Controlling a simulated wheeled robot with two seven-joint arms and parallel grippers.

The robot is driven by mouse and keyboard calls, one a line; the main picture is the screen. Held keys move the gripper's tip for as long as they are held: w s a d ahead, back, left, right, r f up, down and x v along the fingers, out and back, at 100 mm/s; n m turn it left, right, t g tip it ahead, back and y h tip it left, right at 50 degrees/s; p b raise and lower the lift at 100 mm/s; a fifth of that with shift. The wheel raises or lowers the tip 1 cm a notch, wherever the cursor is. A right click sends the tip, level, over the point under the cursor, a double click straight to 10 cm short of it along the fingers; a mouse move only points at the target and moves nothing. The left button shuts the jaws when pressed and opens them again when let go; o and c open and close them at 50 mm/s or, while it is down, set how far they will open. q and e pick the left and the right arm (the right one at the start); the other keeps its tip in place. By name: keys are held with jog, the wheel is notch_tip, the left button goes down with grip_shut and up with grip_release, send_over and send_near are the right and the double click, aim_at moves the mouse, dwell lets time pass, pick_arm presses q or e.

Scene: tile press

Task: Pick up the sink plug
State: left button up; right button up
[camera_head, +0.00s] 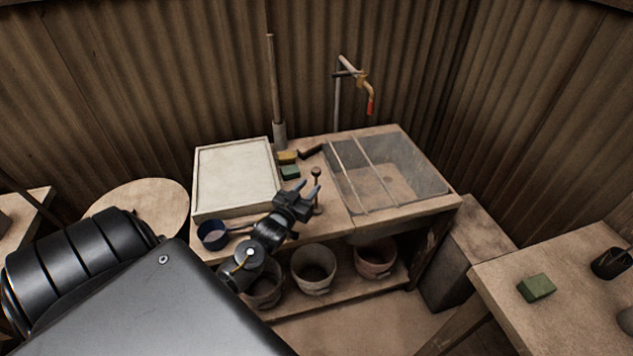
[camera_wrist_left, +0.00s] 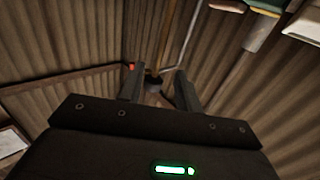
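The sink plug (camera_head: 316,173) stands upright on the wooden counter, left of the sink, as a thin stem with a dark round knob on top. My left gripper (camera_head: 309,187) is open beside it, its fingers pointing toward it and partly covering the stem. In the left wrist view the knob (camera_wrist_left: 153,82) shows in the gap between the two open fingertips (camera_wrist_left: 157,88), with the stem running up the picture. No contact can be made out. My right gripper is not in view.
The sink basin (camera_head: 433,184) lies right of the plug, with two thin rods across it. A white-framed tray (camera_head: 236,211), sponges (camera_head: 290,172) and a blue pan (camera_head: 212,236) share the counter. A tap (camera_head: 350,70) rises behind. Buckets (camera_head: 313,268) stand on the shelf below.

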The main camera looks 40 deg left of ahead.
pick_arm(q)
jog(key=w+p, duration=0.1)
jog(key=w, duration=0.5)
jog(key=shift+w+a+f+p, duration=0.2)
jog(key=shift+a+p, duration=0.1)
jog(key=shift+a, duration=0.15)
jog(key=shift+c, duration=0.4)
grip_shut()
